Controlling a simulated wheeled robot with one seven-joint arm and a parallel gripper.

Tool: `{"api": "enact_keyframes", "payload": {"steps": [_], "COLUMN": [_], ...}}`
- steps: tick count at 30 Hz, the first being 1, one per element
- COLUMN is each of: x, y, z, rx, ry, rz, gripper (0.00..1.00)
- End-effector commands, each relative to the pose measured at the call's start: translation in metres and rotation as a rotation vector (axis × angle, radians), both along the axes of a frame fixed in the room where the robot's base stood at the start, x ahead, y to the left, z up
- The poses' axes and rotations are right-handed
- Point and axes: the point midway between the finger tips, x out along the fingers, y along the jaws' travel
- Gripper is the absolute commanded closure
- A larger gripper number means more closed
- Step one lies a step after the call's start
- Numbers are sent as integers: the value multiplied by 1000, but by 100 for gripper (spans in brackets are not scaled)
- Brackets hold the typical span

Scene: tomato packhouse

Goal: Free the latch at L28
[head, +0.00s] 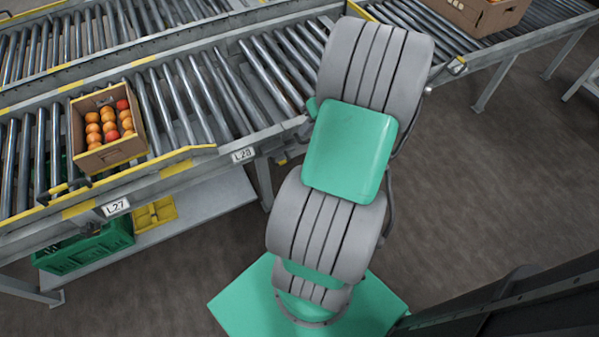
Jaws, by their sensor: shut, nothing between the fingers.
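The label L28 (243,155) is on the near side rail of the roller conveyor, just left of my arm. I cannot clearly make out the latch at L28. A small yellow part shows low beside the rail, right of the label, partly hidden by my arm. My grey and green arm rises over the conveyor edge and covers the rail right of L28. My gripper does not show; the arm's links hide the place where it would be.
A cardboard box (78,130) of orange and red tomatoes stands on the rollers near the label L27 (116,207). A yellow guide bar (190,152) runs along the near rail. A green crate (85,250) sits on the lower shelf (210,198). Another box (470,15) stands far right.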

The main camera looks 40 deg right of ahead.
Motion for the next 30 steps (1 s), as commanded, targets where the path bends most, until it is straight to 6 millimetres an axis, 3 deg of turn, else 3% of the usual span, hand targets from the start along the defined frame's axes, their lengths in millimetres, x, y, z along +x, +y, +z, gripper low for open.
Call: {"api": "enact_keyframes", "payload": {"steps": [1, 3, 6, 19, 30], "x": [-17, -32, -44, -40, -2], "y": [-23, -42, -54, -53, -33], "z": [-40, -58, -67, -72, -136], "rx": [24, 39, 46, 47, 49], "ry": [-33, -76, -110, -114, -112], "rz": [-42, -68, -86, -87, -84], "gripper": [100, 100, 100, 100, 100]}}
